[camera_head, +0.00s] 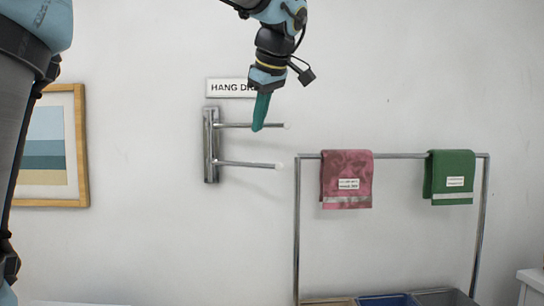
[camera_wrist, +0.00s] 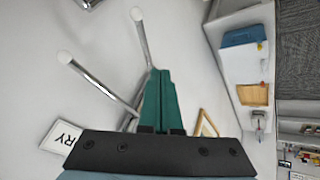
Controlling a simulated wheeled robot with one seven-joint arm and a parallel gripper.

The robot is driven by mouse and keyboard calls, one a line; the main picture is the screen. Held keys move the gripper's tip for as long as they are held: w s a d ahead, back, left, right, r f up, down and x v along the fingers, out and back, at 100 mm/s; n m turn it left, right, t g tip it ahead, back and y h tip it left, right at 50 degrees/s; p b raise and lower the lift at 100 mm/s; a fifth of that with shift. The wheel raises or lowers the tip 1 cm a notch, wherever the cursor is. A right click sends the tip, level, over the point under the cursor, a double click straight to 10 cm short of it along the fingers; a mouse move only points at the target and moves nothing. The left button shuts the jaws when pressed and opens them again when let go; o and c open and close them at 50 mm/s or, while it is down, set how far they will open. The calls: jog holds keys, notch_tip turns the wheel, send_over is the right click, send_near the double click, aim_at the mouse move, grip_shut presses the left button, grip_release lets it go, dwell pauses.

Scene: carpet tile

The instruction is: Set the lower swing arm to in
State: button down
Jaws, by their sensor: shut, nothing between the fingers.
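The lower swing arm (camera_head: 248,164) is a thin metal rod with a white end cap. It reaches right from the upright wall bracket (camera_head: 211,146). The upper swing arm (camera_head: 232,125) is a like rod above it. My gripper (camera_head: 259,127) has teal fingers, shut and empty, pointing down; they overlap the upper arm in the head view, and I cannot tell whether they touch it. The lower arm is below the fingertips. In the wrist view, the fingers (camera_wrist: 158,74) lie beside the lower arm (camera_wrist: 142,38), with the upper arm (camera_wrist: 102,86) nearer the sign.
A "HANG DRY" sign (camera_head: 222,88), partly hidden by my gripper, is above the bracket. To the right, a metal rail (camera_head: 399,156) carries a pink towel (camera_head: 346,178) and a green towel (camera_head: 450,176), with bins (camera_head: 388,300) below. A framed picture (camera_head: 82,150) hangs left.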

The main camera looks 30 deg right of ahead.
jog(key=w+d+f+p, duration=0.2)
jog(key=f, duration=0.2)
jog(key=w+d+f+h+p, duration=0.1)
jog(key=w+f+p, duration=0.2)
jog(key=f, duration=0.2)
jog(key=shift+d, duration=0.35)
dwell(0.4)
